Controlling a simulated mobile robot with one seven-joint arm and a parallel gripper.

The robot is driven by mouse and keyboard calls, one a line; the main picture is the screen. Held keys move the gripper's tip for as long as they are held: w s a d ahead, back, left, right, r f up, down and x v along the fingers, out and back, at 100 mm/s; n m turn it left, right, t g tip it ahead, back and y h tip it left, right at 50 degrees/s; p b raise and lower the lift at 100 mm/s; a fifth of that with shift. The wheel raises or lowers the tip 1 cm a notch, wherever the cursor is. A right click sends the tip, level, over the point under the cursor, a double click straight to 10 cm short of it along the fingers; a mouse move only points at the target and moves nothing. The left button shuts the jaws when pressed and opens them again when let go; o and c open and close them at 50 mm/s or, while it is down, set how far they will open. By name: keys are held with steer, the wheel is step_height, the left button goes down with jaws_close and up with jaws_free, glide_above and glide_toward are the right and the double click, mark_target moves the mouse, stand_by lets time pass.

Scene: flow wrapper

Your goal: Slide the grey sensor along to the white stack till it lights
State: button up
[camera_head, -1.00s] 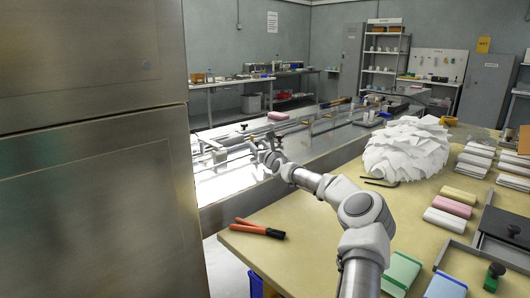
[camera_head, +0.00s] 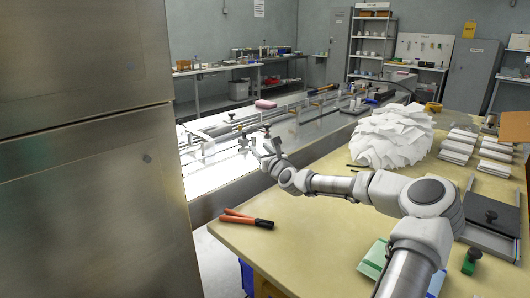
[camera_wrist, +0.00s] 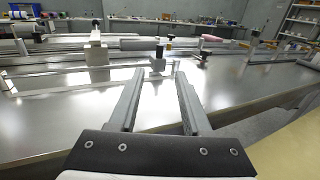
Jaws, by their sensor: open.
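A small grey block with a dark knob, which looks like the grey sensor (camera_wrist: 158,62), stands at the conveyor rail straight ahead in the wrist view. My gripper (camera_wrist: 160,76) is open, its two fingers reaching toward this block with nothing held between them. In the head view my gripper (camera_head: 262,150) is over the near edge of the bright metal machine bed. A larger pale block with a black knob (camera_wrist: 96,52) stands on the rail to the left. I cannot tell which thing is the white stack, nor see a lit lamp on the sensor.
Long rails run along the metal bed (camera_wrist: 60,115). A pink block (camera_head: 265,104) lies farther back. The wooden table (camera_head: 300,240) carries orange-handled pliers (camera_head: 246,218), a large pile of white sheets (camera_head: 392,138) and several flat white stacks (camera_head: 456,147). A steel cabinet (camera_head: 90,200) blocks the left.

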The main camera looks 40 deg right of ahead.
steer(key=shift+v, duration=2.05)
steer(key=shift+w+a+p, duration=0.1)
steer(key=shift+a+p, duration=0.05)
steer(key=shift+p, duration=0.15)
